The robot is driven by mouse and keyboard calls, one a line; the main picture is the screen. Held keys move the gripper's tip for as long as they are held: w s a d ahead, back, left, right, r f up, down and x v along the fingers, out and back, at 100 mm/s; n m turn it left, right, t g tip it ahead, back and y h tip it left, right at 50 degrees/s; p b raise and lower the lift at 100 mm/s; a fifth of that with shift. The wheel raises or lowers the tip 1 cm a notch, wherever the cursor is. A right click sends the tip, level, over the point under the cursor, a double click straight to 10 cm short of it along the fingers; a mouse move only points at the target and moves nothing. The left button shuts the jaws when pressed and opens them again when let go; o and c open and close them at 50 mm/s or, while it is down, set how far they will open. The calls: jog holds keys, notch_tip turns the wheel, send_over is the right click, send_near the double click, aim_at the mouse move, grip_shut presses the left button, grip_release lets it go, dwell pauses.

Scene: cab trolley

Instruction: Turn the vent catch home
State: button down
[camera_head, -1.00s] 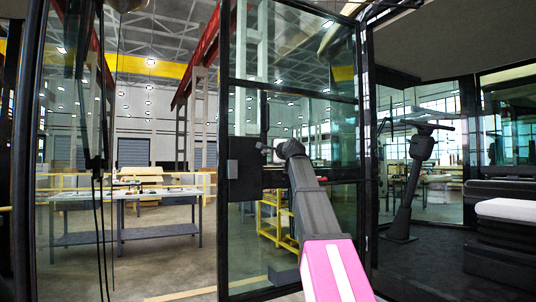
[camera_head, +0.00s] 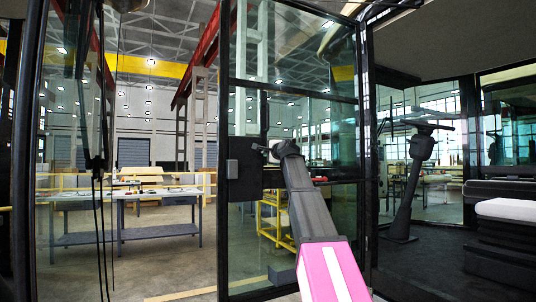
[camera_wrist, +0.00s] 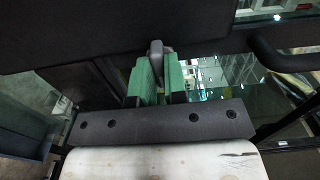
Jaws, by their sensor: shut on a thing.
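The vent catch (camera_wrist: 156,48) shows in the wrist view as a small rounded dark grey lever standing upright at the top of the fingers. My gripper (camera_wrist: 157,80), with two green fingers, is shut on it, one finger on either side. The catch's lower part and pivot are hidden by the fingers. In the head view my gripper (camera_head: 264,149) is at the dark crossbar of the glazed cab door (camera_head: 290,95). There the end of my arm hides most of the fingers and the catch.
A dark box (camera_head: 240,170) is fixed to the door frame left of my gripper. A dark handle bar (camera_wrist: 285,52) is at the right in the wrist view. The cab seat (camera_head: 505,210) and steering column (camera_head: 410,185) stand at the right. A workbench (camera_head: 125,197) stands beyond the door.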

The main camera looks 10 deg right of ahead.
jog(key=shift+n, duration=0.3)
jog(key=n, duration=1.7)
dwell(0.6)
jog(key=c, duration=1.2)
grip_release()
jog(key=shift+o, duration=0.2)
jog(key=v, duration=1)
jog(key=shift+s+d, duration=0.15)
jog(key=shift+s, duration=0.25)
